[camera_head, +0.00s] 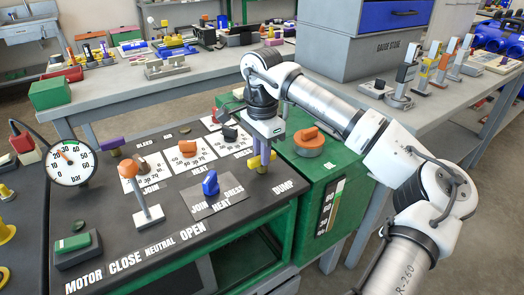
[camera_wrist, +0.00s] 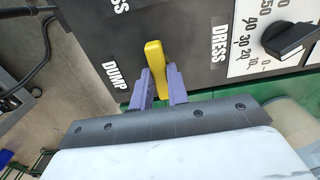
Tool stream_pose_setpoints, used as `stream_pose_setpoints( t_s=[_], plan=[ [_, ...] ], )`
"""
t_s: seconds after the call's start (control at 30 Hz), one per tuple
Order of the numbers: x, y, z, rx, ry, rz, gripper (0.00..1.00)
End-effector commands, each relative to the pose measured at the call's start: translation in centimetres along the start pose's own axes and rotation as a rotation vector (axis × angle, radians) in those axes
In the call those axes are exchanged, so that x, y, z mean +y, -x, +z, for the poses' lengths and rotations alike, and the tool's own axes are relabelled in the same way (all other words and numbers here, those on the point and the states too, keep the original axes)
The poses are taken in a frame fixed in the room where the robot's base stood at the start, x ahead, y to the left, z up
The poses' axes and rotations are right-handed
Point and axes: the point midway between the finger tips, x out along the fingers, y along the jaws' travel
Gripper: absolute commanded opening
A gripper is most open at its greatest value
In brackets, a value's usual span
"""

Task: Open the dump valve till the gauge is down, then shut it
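The dump valve's yellow lever (camera_wrist: 154,62) stands beside the DUMP label in the wrist view. In the head view a bit of its yellow (camera_head: 254,164) shows at the console's right edge. My gripper (camera_wrist: 161,84) has one purple finger on each side of the lever, with no clear gap, so it looks shut on it. In the head view my gripper (camera_head: 261,158) comes down from above and hides much of the valve. The round white gauge (camera_head: 72,174), marked in bar, stands at the console's left; its orange needle points up and left, near 20 to 30.
An orange-ball lever (camera_head: 147,200) stands by the CLOSE, NEUTRAL and OPEN labels. A blue selector knob (camera_head: 210,183) sits between it and my gripper. A green button box (camera_head: 75,247) is at the front left. A green cabinet (camera_head: 320,190) adjoins on the right.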

Motion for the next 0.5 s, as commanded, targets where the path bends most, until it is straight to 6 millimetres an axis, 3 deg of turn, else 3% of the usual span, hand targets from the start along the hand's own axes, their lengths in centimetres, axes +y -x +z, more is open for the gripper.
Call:
stream_pose_setpoints(
  t_s=[0.5],
  plan=[
    [0.01, 0.02, -0.07, 0.001, -0.089, 0.000, 0.00]
  ],
)
